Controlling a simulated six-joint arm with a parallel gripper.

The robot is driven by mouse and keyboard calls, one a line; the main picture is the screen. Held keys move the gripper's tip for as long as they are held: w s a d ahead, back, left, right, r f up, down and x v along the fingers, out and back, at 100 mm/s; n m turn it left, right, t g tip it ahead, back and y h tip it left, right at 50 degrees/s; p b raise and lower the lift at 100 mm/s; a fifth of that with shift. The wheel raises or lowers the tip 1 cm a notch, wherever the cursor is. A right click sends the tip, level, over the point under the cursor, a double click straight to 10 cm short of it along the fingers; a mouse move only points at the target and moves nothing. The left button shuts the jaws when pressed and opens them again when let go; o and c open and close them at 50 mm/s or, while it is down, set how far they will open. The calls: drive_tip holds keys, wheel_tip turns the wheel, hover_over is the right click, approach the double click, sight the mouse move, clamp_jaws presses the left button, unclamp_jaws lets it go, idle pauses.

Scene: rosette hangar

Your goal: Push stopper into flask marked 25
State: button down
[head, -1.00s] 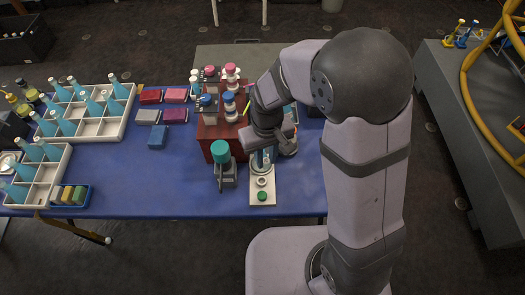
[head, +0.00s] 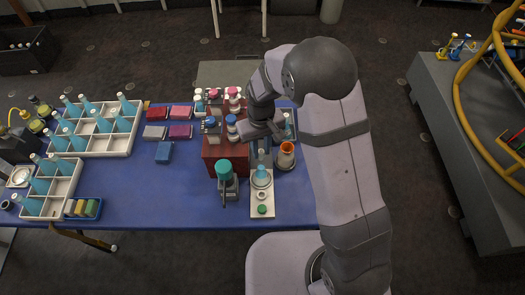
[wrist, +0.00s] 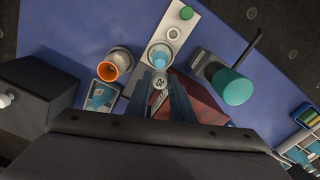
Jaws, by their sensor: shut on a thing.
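A flask with pale blue liquid (head: 261,171) stands upright on a white board (head: 269,209); its blue body also shows in the wrist view (wrist: 160,56). My gripper (wrist: 161,90) points down above the flask, its two dark fingers close together. Between the fingertips is a small pale round piece marked 25 (wrist: 159,82), which looks like the stopper. It lines up with the flask, but I cannot tell whether it touches the neck. In the head view my gripper (head: 268,136) is partly hidden by my arm, just behind the flask top.
An orange-lined cup (head: 286,156) stands close right of the flask. A teal-topped device (head: 224,168) stands close left. A red-brown block (head: 221,157) carries bottles behind. White racks of blue flasks (head: 120,145) are at left.

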sight(261, 160)
drive_tip(key=shift+f, duration=0.1)
drive_tip(key=shift+f+b, duration=1.55)
drive_tip(key=shift+f, duration=0.2)
drive_tip(key=shift+f, duration=0.5)
drive_tip(key=shift+f+b, duration=0.5)
drive_tip(key=shift+b, duration=0.05)
drive_tip(key=shift+f+b, duration=0.3)
drive_tip(key=shift+f, duration=0.2)
idle(0.5)
drive_tip(key=c, duration=1)
unclamp_jaws()
